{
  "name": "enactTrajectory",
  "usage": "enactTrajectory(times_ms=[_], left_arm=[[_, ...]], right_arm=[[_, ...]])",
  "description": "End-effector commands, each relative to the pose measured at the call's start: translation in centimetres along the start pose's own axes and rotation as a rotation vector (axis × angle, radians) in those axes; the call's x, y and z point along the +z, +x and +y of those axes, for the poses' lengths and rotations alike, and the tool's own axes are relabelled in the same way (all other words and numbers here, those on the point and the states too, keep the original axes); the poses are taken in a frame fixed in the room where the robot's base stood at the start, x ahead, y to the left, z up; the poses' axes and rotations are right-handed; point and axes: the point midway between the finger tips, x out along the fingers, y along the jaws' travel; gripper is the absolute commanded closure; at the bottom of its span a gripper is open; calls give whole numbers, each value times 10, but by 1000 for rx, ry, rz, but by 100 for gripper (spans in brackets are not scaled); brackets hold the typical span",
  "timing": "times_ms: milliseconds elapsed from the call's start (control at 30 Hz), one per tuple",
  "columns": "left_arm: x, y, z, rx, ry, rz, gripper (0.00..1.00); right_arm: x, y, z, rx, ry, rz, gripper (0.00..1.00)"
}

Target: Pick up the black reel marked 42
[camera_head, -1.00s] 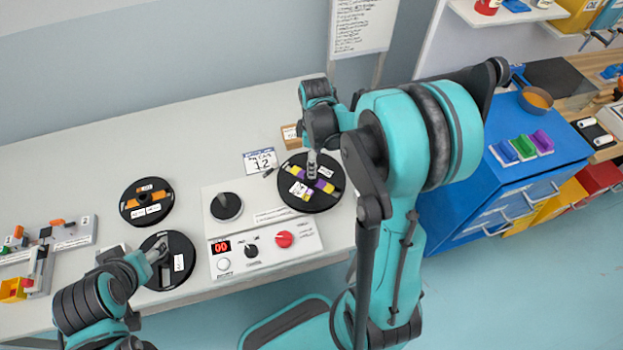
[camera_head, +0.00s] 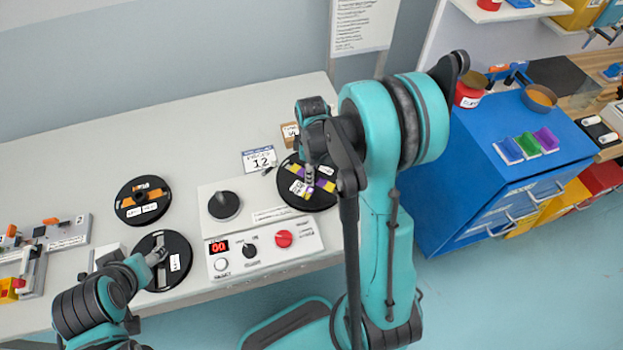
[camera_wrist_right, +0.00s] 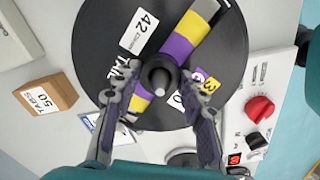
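The black reel marked 42 (camera_head: 318,203) lies flat at the right end of the table, with a yellow and purple band across it. In the right wrist view the reel (camera_wrist_right: 226,52) fills the upper middle, and its "42" label is readable. My right gripper (camera_head: 309,175) is over the reel's centre. In the wrist view its fingers (camera_wrist_right: 160,92) are spread on either side of the central post (camera_wrist_right: 160,75); contact is not clear. My left gripper (camera_head: 156,257) is at another black reel (camera_head: 178,246) at the table's front; its finger opening is too small to tell.
A control panel (camera_head: 262,246) with a spindle (camera_head: 224,206) stands between the reels. A black reel with an orange band (camera_head: 130,212) lies at the left. A "12" card (camera_head: 259,160) and a small brown box (camera_wrist_right: 46,95) are near reel 42. A blue cabinet (camera_head: 490,180) stands right.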

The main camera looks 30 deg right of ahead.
Motion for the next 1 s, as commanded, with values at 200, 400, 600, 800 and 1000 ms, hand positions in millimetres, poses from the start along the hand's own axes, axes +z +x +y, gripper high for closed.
enactTrajectory(times_ms=[200, 400, 600, 800, 1000], left_arm=[[0, 0, 0, 0, 0, 0, 39], [-2, -2, 0, 0, 0, 0, 39], [-10, -15, 0, 0, 0, 0, 39], [-17, -24, 0, 0, 0, 0, 39], [-20, -27, 0, 0, 0, 0, 39]], right_arm=[[0, 0, 0, -1, 0, 0, 100], [0, -8, 0, -1, 0, 0, 100], [0, -47, 0, 0, 0, 1, 100], [0, -84, 0, 0, 1, 2, 100], [0, -100, 0, 0, 1, 2, 100]])
